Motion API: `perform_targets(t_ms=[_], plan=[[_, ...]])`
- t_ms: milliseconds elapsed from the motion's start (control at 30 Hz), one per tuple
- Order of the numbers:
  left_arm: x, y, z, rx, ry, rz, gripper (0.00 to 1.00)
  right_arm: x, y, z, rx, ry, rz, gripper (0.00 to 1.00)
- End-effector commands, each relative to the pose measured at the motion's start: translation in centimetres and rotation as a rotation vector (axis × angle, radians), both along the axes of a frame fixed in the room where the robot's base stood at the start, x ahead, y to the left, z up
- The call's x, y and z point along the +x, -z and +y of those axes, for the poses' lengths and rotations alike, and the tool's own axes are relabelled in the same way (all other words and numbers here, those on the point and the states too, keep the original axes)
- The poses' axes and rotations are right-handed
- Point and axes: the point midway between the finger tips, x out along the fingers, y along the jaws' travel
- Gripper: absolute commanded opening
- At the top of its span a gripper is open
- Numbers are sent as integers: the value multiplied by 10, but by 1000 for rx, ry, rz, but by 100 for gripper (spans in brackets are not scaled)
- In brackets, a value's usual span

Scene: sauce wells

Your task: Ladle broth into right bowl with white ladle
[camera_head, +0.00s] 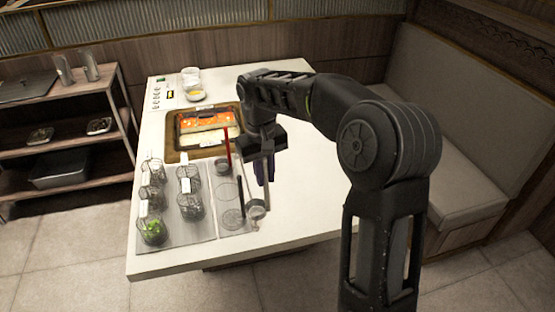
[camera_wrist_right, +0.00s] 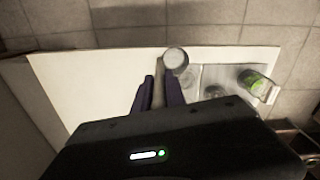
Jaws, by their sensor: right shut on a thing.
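My right gripper (camera_head: 265,183) hangs over the table right of the tray. It is shut on the pale handle of a ladle, likely the white one, whose grey cup (camera_head: 256,208) hangs low by the tray's right edge. In the right wrist view the ladle cup (camera_wrist_right: 176,58) shows just beyond the fingertips (camera_wrist_right: 160,88), over the table edge. The cup's contents cannot be told. A divided pot (camera_head: 174,152) holds orange-red broth (camera_head: 205,122) and pale broth (camera_head: 203,138). Round clear outlines, perhaps bowls, show on the tray (camera_head: 232,219). My left gripper is out of view.
A red-handled ladle (camera_head: 227,146) and a black-handled one (camera_head: 240,192) stand near the tray. Several wire baskets (camera_head: 190,205) stand at the left, one with greens (camera_head: 153,229). A jar (camera_head: 191,78) stands at the back. The table's right side (camera_head: 310,200) is clear.

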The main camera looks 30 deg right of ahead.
Motion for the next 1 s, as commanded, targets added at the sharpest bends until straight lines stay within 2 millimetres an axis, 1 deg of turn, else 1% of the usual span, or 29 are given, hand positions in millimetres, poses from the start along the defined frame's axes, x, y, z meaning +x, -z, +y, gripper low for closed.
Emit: perform_targets(t_ms=[33,267,367,467,500,567,600,667,700,733,800,900,1000], plan=[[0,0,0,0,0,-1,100,2,11,7,-1,-10,5,0],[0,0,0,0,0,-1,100,8,65,38,-9,-43,4,0],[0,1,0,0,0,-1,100,8,95,56,-10,-62,4,0],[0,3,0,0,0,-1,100,3,136,81,-5,-89,6,0],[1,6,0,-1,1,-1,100,-1,156,91,-2,-101,8,0],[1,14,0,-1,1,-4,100,-9,189,109,4,-119,9,0],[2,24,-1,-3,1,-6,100,-15,214,118,9,-129,8,0],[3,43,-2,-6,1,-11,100,-21,251,130,17,-138,7,0],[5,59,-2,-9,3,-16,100,-24,274,134,19,-142,4,0],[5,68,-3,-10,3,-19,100,-24,286,135,21,-143,2,0],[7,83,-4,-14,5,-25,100,-24,303,137,23,-142,-1,0],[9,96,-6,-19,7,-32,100,-24,318,137,24,-142,-2,0],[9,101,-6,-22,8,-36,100,-24,324,137,24,-142,-1,0]])
